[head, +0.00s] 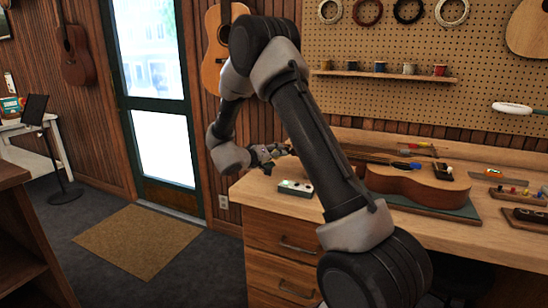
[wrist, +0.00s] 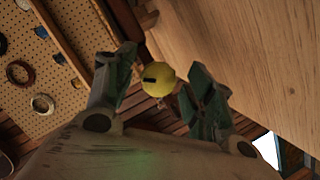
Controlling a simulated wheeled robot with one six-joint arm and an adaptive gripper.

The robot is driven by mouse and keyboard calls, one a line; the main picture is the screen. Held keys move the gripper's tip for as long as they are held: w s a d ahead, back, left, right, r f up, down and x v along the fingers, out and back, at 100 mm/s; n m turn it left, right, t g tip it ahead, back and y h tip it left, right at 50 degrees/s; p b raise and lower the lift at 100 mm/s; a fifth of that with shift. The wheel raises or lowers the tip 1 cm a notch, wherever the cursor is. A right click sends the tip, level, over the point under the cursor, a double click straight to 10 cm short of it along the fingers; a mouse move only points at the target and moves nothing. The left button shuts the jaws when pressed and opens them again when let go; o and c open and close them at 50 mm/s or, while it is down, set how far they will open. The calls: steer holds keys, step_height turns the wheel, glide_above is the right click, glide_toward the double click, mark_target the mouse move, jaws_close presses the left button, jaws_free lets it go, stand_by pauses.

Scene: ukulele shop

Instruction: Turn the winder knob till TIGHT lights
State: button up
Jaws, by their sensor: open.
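A yellow round knob (wrist: 158,79) with a short black mark on its face shows in the wrist view. My gripper (wrist: 162,68) is open, with one finger on each side of the knob; I see no clear contact. In the head view my gripper (head: 272,153) is over the left end of the workbench, and the knob cannot be made out there. A small pale box (head: 296,188) with a green light stands on the bench just below my gripper. No TIGHT label can be read.
A ukulele (head: 418,186) lies on the workbench (head: 275,204), right of my arm. Small tools (head: 493,173) lie farther right. A pegboard (head: 410,40) with a shelf of cups (head: 380,72) stands behind. Floor is open to the left, around a tan mat (head: 138,241).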

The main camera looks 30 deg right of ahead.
steer(key=c, duration=1)
steer(key=m+t+y, duration=0.1)
steer(key=m, duration=0.2)
steer(key=shift+s+m+y, duration=0.1)
steer(key=shift+m+y, duration=0.2)
steer(key=m+t+y, duration=0.1)
steer(key=m+t, duration=0.1)
steer(key=m, duration=0.1)
steer(key=shift+m+y, duration=0.3)
steer(key=shift+m, duration=0.1)
steer(key=m+t+y, duration=0.1)
steer(key=m+t, duration=0.1)
steer(key=m, duration=0.1)
steer(key=shift+m, duration=0.4)
steer(key=m+t, duration=0.2)
steer(key=m, duration=0.1)
steer(key=shift+m, duration=0.4)
steer(key=shift+d, duration=0.1)
